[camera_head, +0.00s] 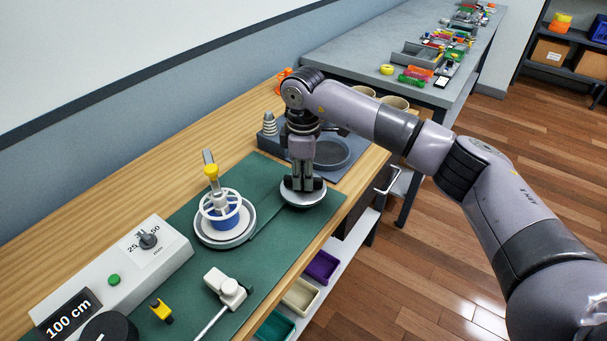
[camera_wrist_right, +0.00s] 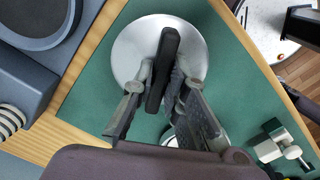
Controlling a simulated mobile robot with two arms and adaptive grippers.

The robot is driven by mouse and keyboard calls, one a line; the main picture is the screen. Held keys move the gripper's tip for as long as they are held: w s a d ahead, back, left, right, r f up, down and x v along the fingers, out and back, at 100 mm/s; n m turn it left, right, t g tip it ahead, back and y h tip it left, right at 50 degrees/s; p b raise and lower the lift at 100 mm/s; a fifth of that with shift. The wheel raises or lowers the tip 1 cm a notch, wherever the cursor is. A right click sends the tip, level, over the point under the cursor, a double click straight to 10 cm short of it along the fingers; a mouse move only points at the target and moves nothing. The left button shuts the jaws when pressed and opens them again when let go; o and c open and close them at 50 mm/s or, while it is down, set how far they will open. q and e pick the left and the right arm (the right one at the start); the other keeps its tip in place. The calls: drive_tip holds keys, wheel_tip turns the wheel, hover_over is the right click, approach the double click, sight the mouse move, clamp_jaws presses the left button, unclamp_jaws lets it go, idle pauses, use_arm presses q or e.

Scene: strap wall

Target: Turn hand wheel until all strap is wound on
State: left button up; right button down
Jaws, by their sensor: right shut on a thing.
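A silver round wheel (camera_head: 303,199) lies on the green mat; in the wrist view it shows as a disc (camera_wrist_right: 130,45) with a dark bar handle (camera_wrist_right: 165,68) across it. My right gripper (camera_head: 303,186) points straight down over this wheel. Its fingers (camera_wrist_right: 164,84) stand on either side of the dark bar and are shut on it. To the left is a round dish (camera_head: 225,239) with a blue spool (camera_head: 226,220) under a white spoked ring (camera_head: 210,197). I cannot clearly make out any strap.
A white control box (camera_head: 118,278) with a dial, green button and display reading "100 cm" stands at front left. A white block with a rod (camera_head: 229,288) and a yellow clip (camera_head: 160,310) lie on the mat. A grey tray (camera_head: 333,153) is behind my gripper.

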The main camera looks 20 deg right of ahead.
drive_tip(key=shift+r+m, duration=0.1)
drive_tip(key=shift+m, duration=0.6)
drive_tip(key=c, duration=1.6)
unclamp_jaws()
wheel_tip(320, 180, up, 12)
